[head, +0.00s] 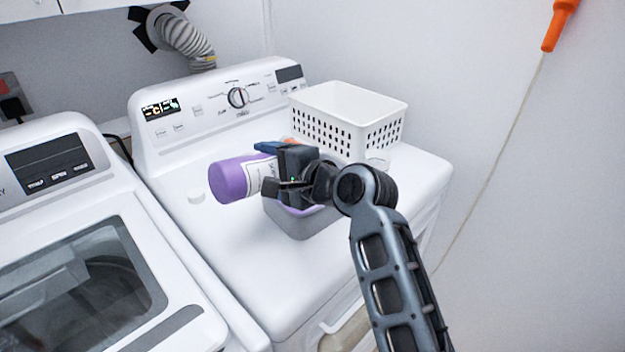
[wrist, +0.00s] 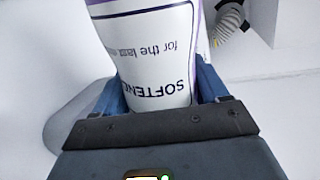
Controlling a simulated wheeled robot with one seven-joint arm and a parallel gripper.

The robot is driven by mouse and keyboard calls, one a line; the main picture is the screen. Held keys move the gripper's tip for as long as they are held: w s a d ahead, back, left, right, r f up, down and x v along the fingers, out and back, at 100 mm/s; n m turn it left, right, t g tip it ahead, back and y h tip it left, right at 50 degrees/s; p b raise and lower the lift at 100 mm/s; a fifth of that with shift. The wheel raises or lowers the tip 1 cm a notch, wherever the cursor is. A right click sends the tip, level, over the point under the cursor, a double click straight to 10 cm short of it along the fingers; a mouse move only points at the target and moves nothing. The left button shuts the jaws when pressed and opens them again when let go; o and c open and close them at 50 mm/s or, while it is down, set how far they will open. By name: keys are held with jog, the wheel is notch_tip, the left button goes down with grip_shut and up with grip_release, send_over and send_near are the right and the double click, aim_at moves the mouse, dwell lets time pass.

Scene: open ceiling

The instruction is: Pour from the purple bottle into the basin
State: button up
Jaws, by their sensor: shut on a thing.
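The purple bottle (head: 231,179) with a white label lies nearly level in the air, its broad purple end to the left in the head view. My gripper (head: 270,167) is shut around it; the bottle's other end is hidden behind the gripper. In the wrist view, the bottle (wrist: 158,55) sits between the blue fingers, with "SOFTENE" readable on its label. The grey basin (head: 300,224) stands on the right-hand white machine, below my gripper and partly covered by it.
A white perforated basket (head: 345,112) stands at the back right of the machine top (head: 210,222). A second machine (head: 85,250) with a glass lid stands at left. The machine's front area is clear.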

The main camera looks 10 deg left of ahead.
jog(key=shift+w+d+m+y, duration=0.1)
jog(key=shift+w+m+y, duration=0.05)
jog(key=shift+m+y, duration=0.2)
dwell(0.5)
